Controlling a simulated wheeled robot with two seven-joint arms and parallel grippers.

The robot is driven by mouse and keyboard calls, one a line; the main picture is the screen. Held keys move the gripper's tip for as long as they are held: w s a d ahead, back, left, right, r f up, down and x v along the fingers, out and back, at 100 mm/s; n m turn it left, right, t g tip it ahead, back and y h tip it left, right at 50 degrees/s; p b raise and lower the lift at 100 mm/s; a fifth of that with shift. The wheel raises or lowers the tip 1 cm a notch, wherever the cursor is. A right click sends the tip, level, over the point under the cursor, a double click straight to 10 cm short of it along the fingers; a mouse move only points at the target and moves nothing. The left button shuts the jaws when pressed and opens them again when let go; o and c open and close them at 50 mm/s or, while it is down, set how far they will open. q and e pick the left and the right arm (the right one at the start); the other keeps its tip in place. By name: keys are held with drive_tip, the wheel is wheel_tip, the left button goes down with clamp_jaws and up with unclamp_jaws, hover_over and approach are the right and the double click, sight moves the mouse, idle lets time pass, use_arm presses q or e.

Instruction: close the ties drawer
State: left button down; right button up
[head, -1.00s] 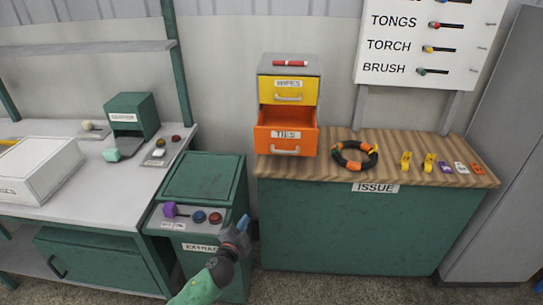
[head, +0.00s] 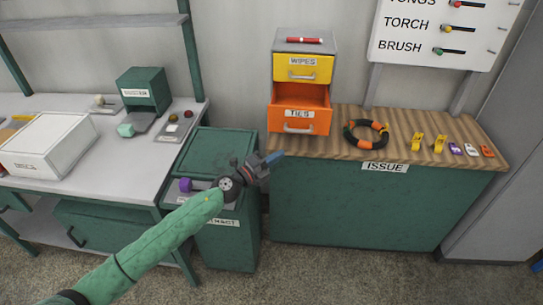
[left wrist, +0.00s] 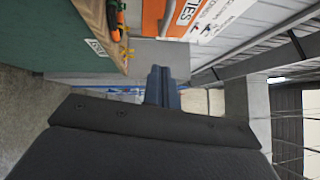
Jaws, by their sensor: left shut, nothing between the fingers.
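The orange ties drawer (head: 299,121) is pulled partway out of the small cabinet on the issue counter, below the shut yellow wipes drawer (head: 302,68). Its pale handle (head: 299,128) faces me. My left gripper (head: 274,158) is shut and empty, in front of the counter's left end, lower than the drawer and apart from it. In the left wrist view my shut fingers (left wrist: 160,82) point ahead, and part of the orange drawer front (left wrist: 184,14) shows at the top. My right gripper is not in view.
On the wooden counter (head: 345,147) lie a black and orange hose ring (head: 366,136) and several small clips (head: 438,144). A red marker (head: 305,41) lies on the cabinet. A green extract unit (head: 222,150) stands left of the counter. A tool board (head: 440,35) stands behind.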

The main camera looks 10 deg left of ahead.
use_arm(q)
drive_tip(key=w+d+r+p, duration=0.1)
drive_tip(key=w+d, duration=0.3)
drive_tip(key=w, duration=0.4)
drive_tip(key=shift+d+r+p, duration=0.25)
drive_tip(key=shift+p, duration=0.15)
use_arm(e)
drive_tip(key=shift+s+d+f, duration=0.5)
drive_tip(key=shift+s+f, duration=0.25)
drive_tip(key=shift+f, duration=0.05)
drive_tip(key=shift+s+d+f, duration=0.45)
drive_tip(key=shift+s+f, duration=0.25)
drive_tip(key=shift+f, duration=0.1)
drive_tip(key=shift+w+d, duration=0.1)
use_arm(q)
drive_tip(key=shift+w, duration=0.1)
